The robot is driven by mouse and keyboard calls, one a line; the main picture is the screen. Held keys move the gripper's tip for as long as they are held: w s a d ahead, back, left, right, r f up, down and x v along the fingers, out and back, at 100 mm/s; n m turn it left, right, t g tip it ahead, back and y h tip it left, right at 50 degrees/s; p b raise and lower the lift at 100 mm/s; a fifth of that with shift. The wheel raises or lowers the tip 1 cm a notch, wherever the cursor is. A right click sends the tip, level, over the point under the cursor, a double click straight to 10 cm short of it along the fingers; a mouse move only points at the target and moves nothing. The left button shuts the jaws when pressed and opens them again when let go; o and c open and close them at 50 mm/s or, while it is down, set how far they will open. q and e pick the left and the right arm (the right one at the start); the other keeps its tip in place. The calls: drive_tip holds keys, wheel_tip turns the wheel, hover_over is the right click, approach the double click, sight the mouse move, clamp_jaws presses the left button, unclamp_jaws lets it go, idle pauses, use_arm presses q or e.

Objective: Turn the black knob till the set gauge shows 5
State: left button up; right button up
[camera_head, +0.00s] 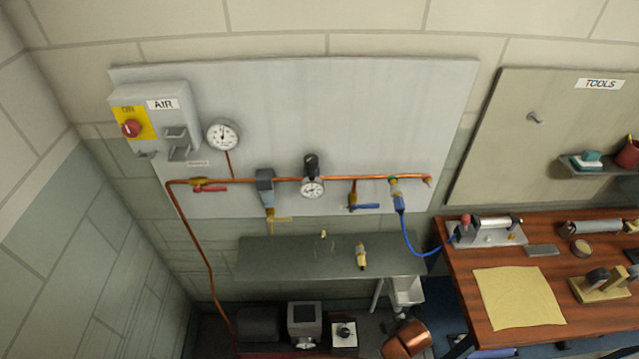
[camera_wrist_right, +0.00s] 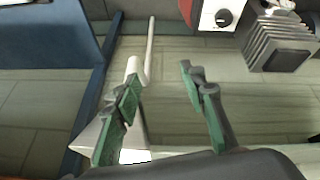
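A black knob (camera_head: 311,163) stands on top of the regulator on the copper pipe, in the middle of the grey wall panel in the head view. A small round white gauge (camera_head: 312,188) sits just below it; its reading is too small to tell. A larger gauge (camera_head: 222,135) stands higher to the left on its own thin pipe. My right gripper (camera_wrist_right: 160,73) shows only in its wrist view, its green-padded fingers spread apart with nothing between them. It points at the floor area, away from the black knob. My left gripper is not in view.
A grey shelf (camera_head: 300,258) with small brass parts juts out below the pipe. A wooden bench (camera_head: 460,275) stands at the right. A white box (camera_head: 344,333) with a dark dial stands low in front; a similar dial box shows in the wrist view (camera_wrist_right: 216,16).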

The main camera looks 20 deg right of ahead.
drive_tip(key=w+r+t, duration=0.2)
drive_tip(key=w+r, duration=0.1)
drive_tip(key=r, duration=1.3)
drive_tip(key=w+d+r+m+t+h, duration=0.1)
drive_tip(key=w+r+t, duration=0.2)
drive_tip(key=w+r, duration=0.5)
drive_tip(key=n+t+y, duration=0.5)
drive_tip(key=n+y, duration=0.3)
drive_tip(key=y, duration=0.4)
approach(317, 162)
drive_tip(key=x, duration=0.2)
drive_tip(key=p+x, duration=0.1)
drive_tip(key=x, duration=0.7)
drive_tip(key=shift+p, duration=0.3)
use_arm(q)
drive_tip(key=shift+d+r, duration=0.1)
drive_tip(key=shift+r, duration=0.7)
use_arm(e)
drive_tip(key=shift+c, duration=0.6)
